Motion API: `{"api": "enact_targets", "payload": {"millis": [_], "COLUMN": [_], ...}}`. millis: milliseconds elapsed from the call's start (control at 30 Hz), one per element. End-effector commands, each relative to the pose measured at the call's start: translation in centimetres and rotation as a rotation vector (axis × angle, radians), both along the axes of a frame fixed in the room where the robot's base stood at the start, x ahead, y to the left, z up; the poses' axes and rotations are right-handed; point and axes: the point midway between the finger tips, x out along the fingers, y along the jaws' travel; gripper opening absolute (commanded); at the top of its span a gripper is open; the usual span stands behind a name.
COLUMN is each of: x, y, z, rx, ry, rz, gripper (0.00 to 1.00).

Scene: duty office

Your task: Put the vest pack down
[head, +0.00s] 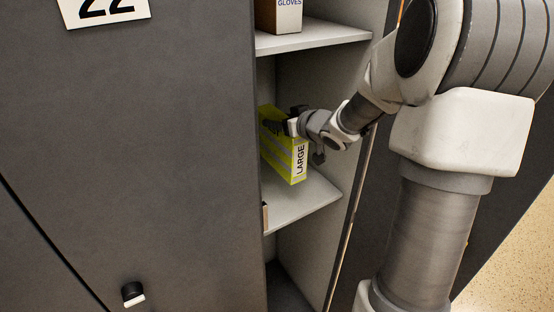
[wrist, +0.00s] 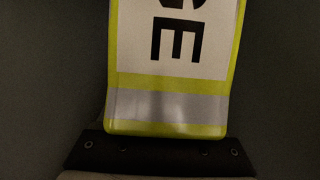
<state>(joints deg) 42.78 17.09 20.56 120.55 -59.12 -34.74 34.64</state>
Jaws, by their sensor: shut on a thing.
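The vest pack (head: 297,168) is a yellow-green packet with silver bands and a white label reading "LARGE". It is inside the open locker, upright, above the middle shelf (head: 300,202). I cannot tell whether its bottom edge touches the shelf. My gripper (head: 290,124) is shut on the upper part of the pack. In the wrist view the pack (wrist: 170,105) fills the middle, with its end against the dark gripper edge (wrist: 160,150). The fingertips are largely hidden by the pack and the wrist.
A box marked "GLOVES" (head: 280,15) stands on the upper shelf (head: 315,37). A grey locker door (head: 150,150) with a "22" plate (head: 103,8) hides the left of the compartment. A small item's edge (head: 265,216) shows on the middle shelf, by the door.

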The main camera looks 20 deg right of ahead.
Motion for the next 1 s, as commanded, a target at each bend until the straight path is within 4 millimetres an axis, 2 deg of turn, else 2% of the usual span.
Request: {"api": "enact_targets", "payload": {"millis": [33, 100, 267, 500, 933, 967, 1000], "x": [0.0, 0.0, 0.0, 0.0, 0.0, 0.0, 0.0], "y": [0.0, 0.0, 0.0, 0.0, -0.1, -0.1, -0.1], "z": [-1.5, -2.6, -3.9, -7.1, -7.7, -7.7, -7.6], "rx": [0.004, 0.003, 0.002, 0.003, 0.0, 0.0, 0.0], "ry": [0.002, 0.002, -0.001, 0.0, -0.001, 0.0, 0.0], "rz": [0.0, -0.001, -0.001, -0.001, -0.001, -0.001, -0.001], "gripper": [0.0, 0.0, 0.0, 0.0, 0.0, 0.72, 0.79]}}
